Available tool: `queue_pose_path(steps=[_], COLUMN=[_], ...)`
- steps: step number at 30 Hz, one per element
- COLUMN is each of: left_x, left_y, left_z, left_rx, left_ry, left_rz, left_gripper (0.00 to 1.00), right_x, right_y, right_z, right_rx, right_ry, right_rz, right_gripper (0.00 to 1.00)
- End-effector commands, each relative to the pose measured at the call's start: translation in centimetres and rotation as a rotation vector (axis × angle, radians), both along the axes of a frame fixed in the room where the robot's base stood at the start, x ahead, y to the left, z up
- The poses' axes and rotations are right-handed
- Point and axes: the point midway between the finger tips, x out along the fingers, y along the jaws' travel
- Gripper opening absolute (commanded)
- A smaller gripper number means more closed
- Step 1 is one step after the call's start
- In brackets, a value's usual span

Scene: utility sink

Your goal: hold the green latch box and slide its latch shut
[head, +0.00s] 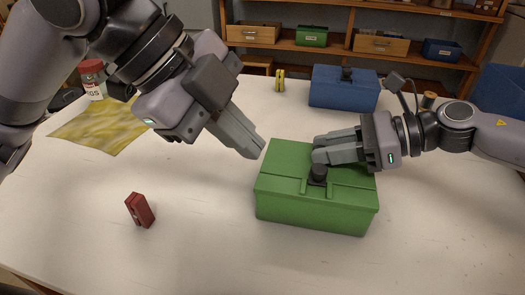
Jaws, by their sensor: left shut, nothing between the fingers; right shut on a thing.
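The green latch box (310,212) stands on the white table, right of centre in the head view. Its black latch knob (318,174) sits on a dark plate at the front of the lid. My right gripper (318,148) reaches in from the right over the lid. It is shut on a part of the box just behind the knob; its fingers hide what exactly they grip. My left gripper (258,150) is shut and empty, slanting down beside the box's back left corner. I cannot tell whether its tips touch the box.
A red clip-like object (140,210) lies on the table at the left. A blue box (344,88) and a small yellow object (280,80) stand behind. A yellow cloth (95,128) and a red-lidded jar (93,80) are at back left. The front table is mostly clear.

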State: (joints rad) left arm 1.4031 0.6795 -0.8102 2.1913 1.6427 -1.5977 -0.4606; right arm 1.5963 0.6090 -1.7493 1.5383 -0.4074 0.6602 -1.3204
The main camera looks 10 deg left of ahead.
Motion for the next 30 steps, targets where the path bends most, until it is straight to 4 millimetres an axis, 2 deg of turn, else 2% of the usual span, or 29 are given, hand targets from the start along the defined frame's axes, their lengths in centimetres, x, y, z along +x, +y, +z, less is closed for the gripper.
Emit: queue_pose_path(steps=[13,14,16,17,26,30], left_x=[-0.1,-0.1,-0.1,-0.1,-0.1,-0.1], left_y=[0.2,0.2,0.2,0.2,0.2,0.2], left_z=[0.3,0.3,0.3,0.3,0.3,0.3], left_rx=[0.000,0.000,0.000,0.000,0.000,0.000], left_ry=[0.001,0.001,0.001,0.001,0.001,0.001], left_rz=[0.000,0.000,0.000,0.000,0.000,0.000], left_gripper=[0.00,0.00,0.00,0.00,0.00,0.00], right_x=[0.1,0.1,0.1,0.1,0.1,0.1], right_y=[0.0,0.0,0.0,0.0,-0.2,-1.3], right_z=[0.0,0.1,0.1,0.0,0.1,0.6], right_rx=[0.000,0.000,0.000,0.000,0.000,0.002], right_ry=[-0.002,-0.002,-0.002,-0.002,-0.001,-0.001], right_rz=[-0.001,-0.001,-0.001,-0.001,-0.002,-0.005], right_gripper=[0.00,0.32,0.54,0.58,0.58,0.58])
